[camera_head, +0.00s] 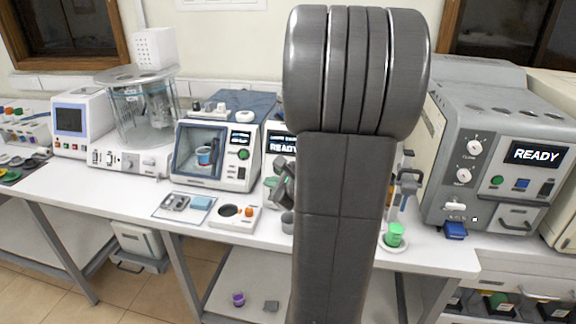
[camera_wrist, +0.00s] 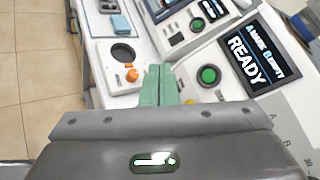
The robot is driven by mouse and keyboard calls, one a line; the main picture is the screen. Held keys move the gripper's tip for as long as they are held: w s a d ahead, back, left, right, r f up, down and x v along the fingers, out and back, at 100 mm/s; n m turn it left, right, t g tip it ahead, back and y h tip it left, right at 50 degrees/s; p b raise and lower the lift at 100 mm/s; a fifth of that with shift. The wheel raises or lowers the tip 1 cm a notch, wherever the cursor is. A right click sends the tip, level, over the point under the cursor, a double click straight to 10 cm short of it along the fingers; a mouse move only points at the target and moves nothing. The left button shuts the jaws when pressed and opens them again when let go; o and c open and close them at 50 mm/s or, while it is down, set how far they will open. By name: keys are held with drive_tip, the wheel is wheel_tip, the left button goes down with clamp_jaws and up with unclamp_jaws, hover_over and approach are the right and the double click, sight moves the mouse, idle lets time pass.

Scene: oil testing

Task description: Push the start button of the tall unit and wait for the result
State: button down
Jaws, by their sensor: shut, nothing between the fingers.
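A white unit with a dark screen reading READY (camera_head: 281,142) stands mid-bench, mostly hidden behind my arm. In the wrist view its READY screen (camera_wrist: 252,58) is at the upper right, with a round green button (camera_wrist: 209,75) left of it. My gripper (camera_wrist: 160,70) is shut and empty, its fingertips left of the button and apart from it in the picture. In the head view my gripper (camera_head: 284,185) is partly hidden by my arm. A large grey unit (camera_head: 465,150) at the right also reads READY and has a green button (camera_head: 497,180). Which one is the tall unit I cannot tell.
Left of the middle unit is a windowed tester (camera_head: 215,150) with a cup inside. A small white plate with an orange knob (camera_head: 249,212) and a tray (camera_head: 164,212) lie before it. A green cup (camera_head: 394,235) stands near the bench's right front.

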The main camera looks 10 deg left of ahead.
drive_tip(key=shift+w+r+m+t, duration=0.55)
drive_tip(key=shift+w+m, duration=0.15)
drive_tip(key=shift+w, duration=0.1)
drive_tip(key=w+f+b, duration=0.1)
drive_tip(key=w+f, duration=0.2)
drive_tip(key=w, duration=0.5)
drive_tip(key=shift+d+f, duration=0.25)
drive_tip(key=shift+f, duration=0.15)
idle(1.5)
drive_tip(key=shift+w+f+b, duration=0.15)
drive_tip(key=shift+w+b, duration=0.2)
